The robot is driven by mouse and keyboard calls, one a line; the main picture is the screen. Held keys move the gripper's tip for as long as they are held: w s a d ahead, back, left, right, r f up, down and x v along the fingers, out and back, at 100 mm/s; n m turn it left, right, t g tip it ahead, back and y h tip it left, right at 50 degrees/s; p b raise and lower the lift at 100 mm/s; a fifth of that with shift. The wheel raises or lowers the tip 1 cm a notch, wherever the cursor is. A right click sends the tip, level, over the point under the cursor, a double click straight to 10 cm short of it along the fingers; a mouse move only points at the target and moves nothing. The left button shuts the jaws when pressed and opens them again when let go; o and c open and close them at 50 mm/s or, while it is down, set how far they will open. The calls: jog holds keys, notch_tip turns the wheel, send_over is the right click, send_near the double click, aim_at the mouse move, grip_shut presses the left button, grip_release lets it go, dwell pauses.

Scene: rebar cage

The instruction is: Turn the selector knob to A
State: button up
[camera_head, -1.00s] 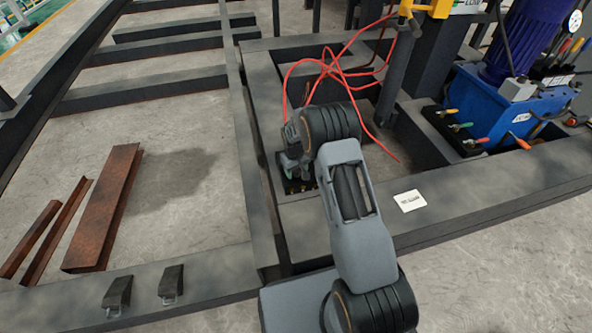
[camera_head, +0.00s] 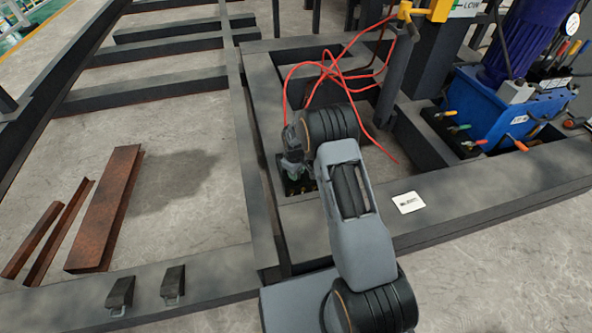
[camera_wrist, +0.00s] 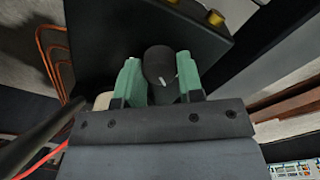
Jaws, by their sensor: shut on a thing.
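The selector knob (camera_wrist: 161,66) is a black round knob with a white pointer mark, on a dark control box (camera_wrist: 110,30) in the wrist view. The white mark sits on the knob's near side, slightly right of centre. My gripper (camera_wrist: 160,80) has its two green fingers on either side of the knob and is shut on it. In the head view, my gripper (camera_head: 294,172) is down at the box (camera_head: 303,185) inside the frame corner; the knob is hidden there. No letter A is readable in either view.
Red cables (camera_head: 335,72) loop behind my gripper. Dark steel beams (camera_head: 262,150) surround the box. A blue pump unit (camera_head: 500,110) with levers stands at right. Rusty steel channels (camera_head: 107,210) lie at left.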

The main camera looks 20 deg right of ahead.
jog(key=shift+n, duration=0.3)
jog(key=o, duration=0.9)
jog(key=r+p, duration=0.1)
jog(key=r, duration=0.3)
jog(key=r+p, duration=0.2)
jog(key=r, duration=0.3)
jog(key=r+p, duration=0.1)
jog(key=r, duration=0.4)
jog(key=shift+s+a+p, duration=0.2)
jog(key=shift+a+p, duration=0.05)
jog(key=shift+p, duration=0.05)
jog(key=shift+f, duration=0.1)
